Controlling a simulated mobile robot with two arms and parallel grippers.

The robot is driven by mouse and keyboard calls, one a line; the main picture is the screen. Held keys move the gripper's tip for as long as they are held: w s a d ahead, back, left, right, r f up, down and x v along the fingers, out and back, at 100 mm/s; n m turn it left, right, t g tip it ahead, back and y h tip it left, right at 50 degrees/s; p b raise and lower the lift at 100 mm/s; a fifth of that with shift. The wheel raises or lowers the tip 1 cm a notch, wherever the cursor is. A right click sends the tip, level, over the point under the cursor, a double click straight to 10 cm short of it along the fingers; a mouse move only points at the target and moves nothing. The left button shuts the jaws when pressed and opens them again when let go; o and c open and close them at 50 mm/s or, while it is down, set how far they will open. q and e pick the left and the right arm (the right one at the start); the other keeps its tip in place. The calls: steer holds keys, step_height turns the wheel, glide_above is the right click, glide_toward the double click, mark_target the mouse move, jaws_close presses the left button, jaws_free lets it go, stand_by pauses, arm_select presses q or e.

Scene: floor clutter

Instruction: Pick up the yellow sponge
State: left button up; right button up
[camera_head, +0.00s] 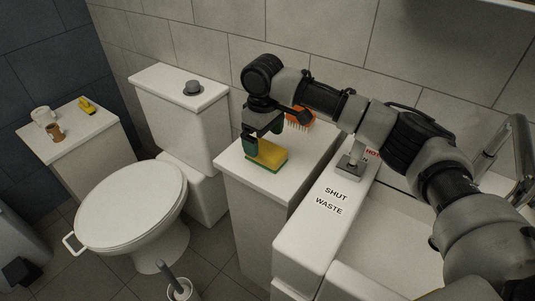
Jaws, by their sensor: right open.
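The yellow sponge (268,154) has a green underside and lies flat on the white cabinet top (294,169) between the toilet and the bath. My right gripper (263,139) points down at the sponge's far left part, with its jaws open. One dark green fingertip is at the sponge's left end and overlaps it in the picture. I cannot tell whether it touches. My left gripper is not in view.
An orange brush (300,119) lies behind the sponge near the wall. The white bath ledge (318,216) with a metal lever (349,168) is to the right. The toilet (132,206) stands left. A cup (43,116) and a yellow object (87,105) sit on the far-left cabinet.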

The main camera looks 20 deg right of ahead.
mark_target(266, 148)
steer(key=f, duration=0.4)
steer(key=shift+w+d+f, duration=0.1)
steer(key=shift+d+f, duration=0.1)
steer(key=shift+d, duration=0.15)
steer(key=shift+f, duration=0.4)
steer(key=c, duration=1)
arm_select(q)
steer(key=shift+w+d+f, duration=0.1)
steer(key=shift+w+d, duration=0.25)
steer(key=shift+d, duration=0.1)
arm_select(e)
steer(key=shift+r, duration=0.1)
